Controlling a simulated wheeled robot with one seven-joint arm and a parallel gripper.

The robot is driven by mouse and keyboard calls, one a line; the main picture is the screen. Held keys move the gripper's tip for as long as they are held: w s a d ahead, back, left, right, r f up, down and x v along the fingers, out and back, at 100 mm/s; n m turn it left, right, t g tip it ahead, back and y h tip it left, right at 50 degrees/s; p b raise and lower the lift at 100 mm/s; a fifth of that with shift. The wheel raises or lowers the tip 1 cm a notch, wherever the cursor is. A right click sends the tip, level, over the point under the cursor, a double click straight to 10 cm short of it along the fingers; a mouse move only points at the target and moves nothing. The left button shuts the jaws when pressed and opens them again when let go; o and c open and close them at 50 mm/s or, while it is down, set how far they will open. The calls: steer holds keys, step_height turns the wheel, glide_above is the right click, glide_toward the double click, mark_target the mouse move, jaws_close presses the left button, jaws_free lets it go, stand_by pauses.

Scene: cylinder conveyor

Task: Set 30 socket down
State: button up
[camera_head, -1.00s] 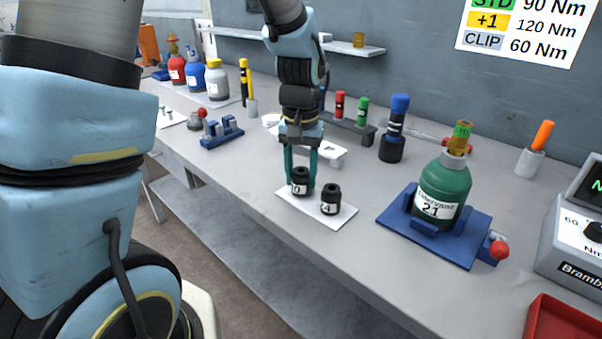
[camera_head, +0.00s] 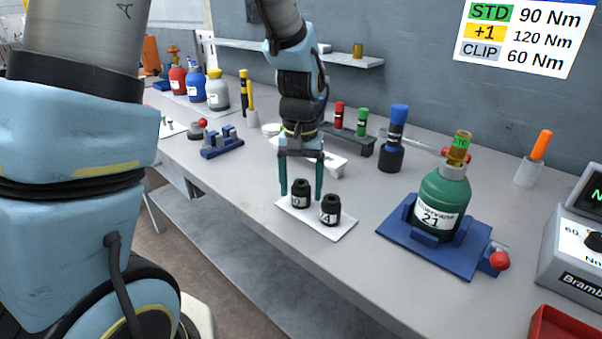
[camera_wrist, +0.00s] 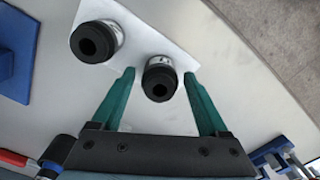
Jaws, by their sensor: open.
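The black 30 socket (camera_head: 300,194), its label partly seen as a 0, stands upright on a white mat (camera_head: 343,232) near the bench's front edge. My gripper (camera_head: 301,193) is open, with one green finger on each side of this socket and gaps between. In the wrist view, the 30 socket (camera_wrist: 160,80) lies at and just beyond the fingertips (camera_wrist: 160,73). A second black socket, label ending in 4 (camera_head: 330,210), stands upright beside it on the mat, and it also shows in the wrist view (camera_wrist: 97,42).
A green bottle (camera_head: 444,200) marked 21 sits in a blue cradle (camera_head: 392,226) to the right. A black and blue tool (camera_head: 395,140) stands behind. A blue holder (camera_head: 222,146) is to the left. Bare bench lies between mat and cradle.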

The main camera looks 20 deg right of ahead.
step_height(320, 180, up, 12)
steer(key=b, duration=0.1)
steer(key=a+f+n, duration=0.2)
steer(key=a+f, duration=0.3)
steer(key=a, duration=0.7)
steer(key=a+f+n+t, duration=0.1)
steer(key=a+f+n, duration=0.2)
steer(key=a, duration=0.9)
steer(key=shift+w+a+f+t, duration=0.15)
steer(key=shift+a+f+t, duration=0.2)
steer(key=shift+f, duration=0.6)
